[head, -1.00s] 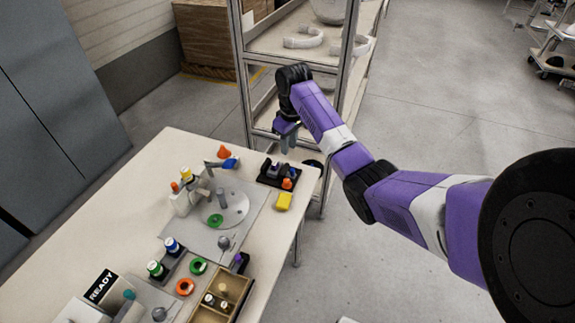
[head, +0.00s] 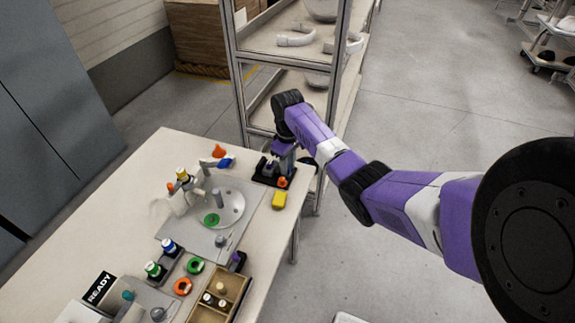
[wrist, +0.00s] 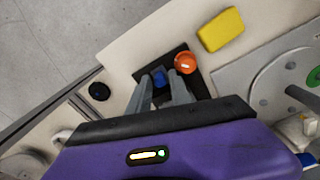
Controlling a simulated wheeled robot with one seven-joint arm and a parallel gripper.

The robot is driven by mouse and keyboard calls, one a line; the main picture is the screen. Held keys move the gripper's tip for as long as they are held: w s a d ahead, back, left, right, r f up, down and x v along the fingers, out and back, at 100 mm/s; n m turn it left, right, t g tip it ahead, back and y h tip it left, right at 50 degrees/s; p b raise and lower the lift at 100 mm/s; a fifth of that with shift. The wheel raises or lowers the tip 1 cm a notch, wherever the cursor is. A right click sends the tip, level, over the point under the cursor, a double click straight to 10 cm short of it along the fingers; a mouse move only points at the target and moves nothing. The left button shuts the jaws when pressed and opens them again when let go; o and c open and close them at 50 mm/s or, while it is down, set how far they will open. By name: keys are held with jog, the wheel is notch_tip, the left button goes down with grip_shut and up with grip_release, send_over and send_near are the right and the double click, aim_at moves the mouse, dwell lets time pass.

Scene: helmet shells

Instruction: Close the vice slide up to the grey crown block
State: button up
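The black vice base (head: 264,180) stands at the table's far right corner. It carries a small purple-grey part (head: 271,168) and an orange knob (head: 282,183). In the wrist view the black base (wrist: 203,86) shows with the orange knob (wrist: 185,63) and a blue part (wrist: 160,75). My gripper (head: 286,164) is low over the vice. In the wrist view my gripper (wrist: 159,80) is open, its grey fingertips on either side of the blue part. I cannot tell whether they touch it. The grey crown block cannot be made out clearly; the fingers hide part of the vice.
A yellow block (head: 279,200) lies close to the vice. A wooden compartment tray (head: 235,286) is nearer. A metal shelf rack (head: 243,80) stands behind the table corner.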

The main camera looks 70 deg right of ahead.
grip_shut()
dwell(1.4)
